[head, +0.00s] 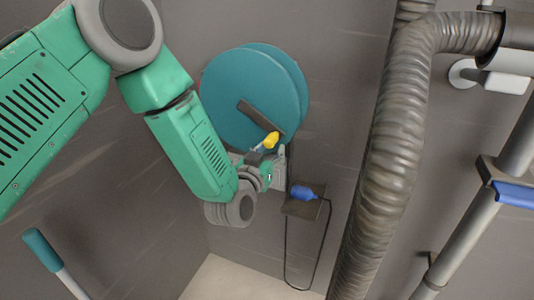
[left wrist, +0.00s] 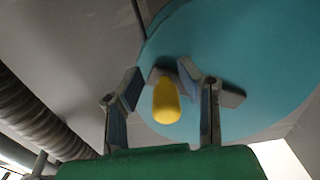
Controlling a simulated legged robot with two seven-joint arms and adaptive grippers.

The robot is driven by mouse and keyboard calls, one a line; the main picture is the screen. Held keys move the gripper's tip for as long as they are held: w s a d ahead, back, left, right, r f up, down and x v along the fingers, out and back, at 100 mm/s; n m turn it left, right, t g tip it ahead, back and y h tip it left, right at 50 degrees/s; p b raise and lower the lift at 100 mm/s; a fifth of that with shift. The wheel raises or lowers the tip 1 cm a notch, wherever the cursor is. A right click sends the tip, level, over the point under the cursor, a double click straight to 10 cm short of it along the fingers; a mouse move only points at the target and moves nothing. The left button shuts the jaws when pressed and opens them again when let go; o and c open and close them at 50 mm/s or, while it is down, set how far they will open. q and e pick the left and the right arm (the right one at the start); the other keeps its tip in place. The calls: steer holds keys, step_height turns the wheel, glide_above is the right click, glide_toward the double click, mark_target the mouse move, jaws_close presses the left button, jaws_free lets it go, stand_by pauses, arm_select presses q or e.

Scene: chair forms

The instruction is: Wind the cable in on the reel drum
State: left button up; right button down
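The teal reel drum (head: 245,90) is on the grey wall and also fills much of the left wrist view (left wrist: 245,50). A dark crank arm (head: 258,112) crosses its face and ends in a yellow handle (head: 271,140). My left gripper (head: 268,154) is at this handle. In the left wrist view its fingers are open, one on each side of the yellow handle (left wrist: 166,102), with a clear gap on the left side. A dark cable (head: 287,250) hangs below the drum in a loop and rises to a small bracket. My right gripper is not in view.
A blue plug-like piece (head: 303,192) sits on the small bracket (head: 300,210) below the drum. A thick ribbed hose (head: 390,150) runs down to the right of the drum. Grey pipes (head: 460,240) stand at far right. A teal-topped pole (head: 45,255) is at lower left.

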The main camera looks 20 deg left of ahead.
arm_select(q)
steer(key=shift+f, duration=0.2)
steer(key=shift+w, duration=0.1)
steer(key=r+p, duration=0.1)
steer(key=r, duration=0.1)
steer(key=d+r+p, duration=0.1)
steer(key=r+p, duration=0.1)
steer(key=shift+d, duration=0.3)
steer(key=r+p, duration=0.2)
steer(key=r, duration=0.1)
steer(key=r+p, duration=0.1)
steer(key=p, duration=0.1)
steer(key=shift+s+d+r, duration=0.2)
steer(key=shift+d+r, duration=0.1)
steer(key=shift+r, duration=0.1)
steer(key=shift+f, duration=0.1)
